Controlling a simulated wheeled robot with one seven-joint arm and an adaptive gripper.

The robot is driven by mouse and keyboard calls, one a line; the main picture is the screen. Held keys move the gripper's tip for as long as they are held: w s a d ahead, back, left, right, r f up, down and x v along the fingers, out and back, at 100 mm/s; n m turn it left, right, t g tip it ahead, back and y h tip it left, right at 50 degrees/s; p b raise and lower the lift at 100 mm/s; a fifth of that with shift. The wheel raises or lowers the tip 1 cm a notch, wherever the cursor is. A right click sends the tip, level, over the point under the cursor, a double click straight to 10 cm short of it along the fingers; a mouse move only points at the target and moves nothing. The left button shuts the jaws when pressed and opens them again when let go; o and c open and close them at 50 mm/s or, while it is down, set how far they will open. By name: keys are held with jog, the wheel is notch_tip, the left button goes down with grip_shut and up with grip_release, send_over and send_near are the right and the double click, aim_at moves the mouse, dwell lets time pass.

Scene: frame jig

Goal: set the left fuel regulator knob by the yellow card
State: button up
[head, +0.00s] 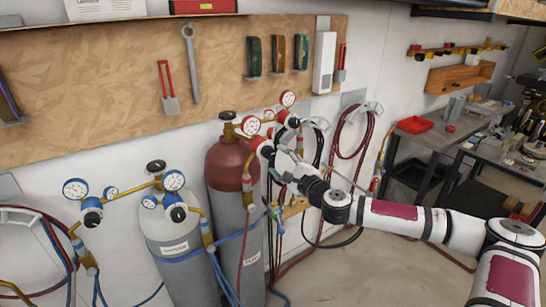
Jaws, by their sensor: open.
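The red regulator on the dark red cylinder (226,165) has a white-faced gauge (250,125) on its left and another gauge (288,98) further right. My wrist hides part of the hoses behind. I cannot make out a yellow card with any writing.
A grey cylinder (172,236) with blue-ringed gauges (75,188) and blue knobs stands at left. Hoses hang around both cylinders and coil on a wall hook (355,125). Workbenches stand at right; some floor is clear.

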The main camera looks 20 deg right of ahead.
jog(key=v, duration=0.6)
jog(key=shift+a, duration=0.1)
